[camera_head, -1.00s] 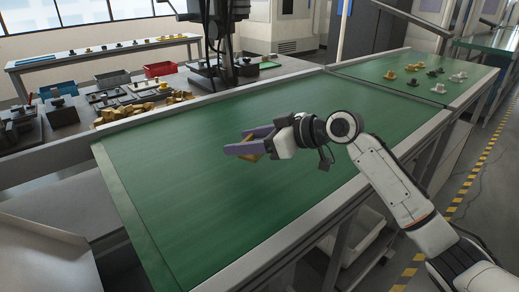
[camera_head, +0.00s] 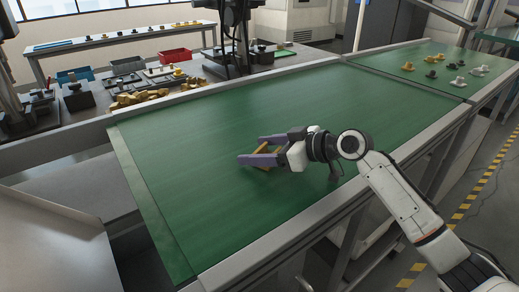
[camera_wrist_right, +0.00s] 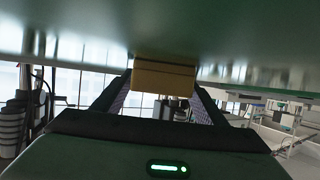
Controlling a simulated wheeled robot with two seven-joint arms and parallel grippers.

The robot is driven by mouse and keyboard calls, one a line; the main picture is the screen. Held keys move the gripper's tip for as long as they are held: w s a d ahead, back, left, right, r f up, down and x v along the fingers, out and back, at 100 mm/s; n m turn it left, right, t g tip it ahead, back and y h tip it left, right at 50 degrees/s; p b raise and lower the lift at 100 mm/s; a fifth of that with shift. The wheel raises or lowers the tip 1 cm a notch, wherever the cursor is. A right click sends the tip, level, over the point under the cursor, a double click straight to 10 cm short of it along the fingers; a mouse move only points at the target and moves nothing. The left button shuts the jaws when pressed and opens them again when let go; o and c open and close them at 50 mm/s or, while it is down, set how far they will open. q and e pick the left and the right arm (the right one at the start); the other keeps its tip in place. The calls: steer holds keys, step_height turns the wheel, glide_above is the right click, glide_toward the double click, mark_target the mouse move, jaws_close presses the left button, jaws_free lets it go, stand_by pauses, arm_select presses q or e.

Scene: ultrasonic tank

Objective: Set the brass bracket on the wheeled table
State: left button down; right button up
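My right gripper (camera_head: 262,151), with purple fingers, is over the middle of the green-topped table (camera_head: 200,170). The brass bracket (camera_head: 268,148) is between its fingers, partly hidden by them. In the right wrist view the bracket (camera_wrist_right: 164,77) spans the space between the two fingertips, close to the green surface. I cannot tell whether it touches that surface. No wheels show, so I cannot tell which table is the wheeled one. My left gripper is not in view.
A pile of brass-coloured parts (camera_head: 150,97) lies on a bench behind the green top. Several small parts (camera_head: 457,81) stand on a second green table (camera_head: 410,60) at the right. A pale grey surface (camera_head: 50,240) is at lower left. The green top around the gripper is clear.

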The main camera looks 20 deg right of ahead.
steer(key=shift+o, duration=0.2)
steer(key=shift+r, duration=0.1)
steer(key=shift+s+d+r, duration=0.1)
steer(key=b+v, duration=0.1)
steer(key=v, duration=0.9)
steer(key=shift+s+d, duration=0.2)
steer(key=shift+d, duration=0.05)
steer(key=shift+s+d+r, duration=0.25)
steer(key=shift+s+r, duration=0.1)
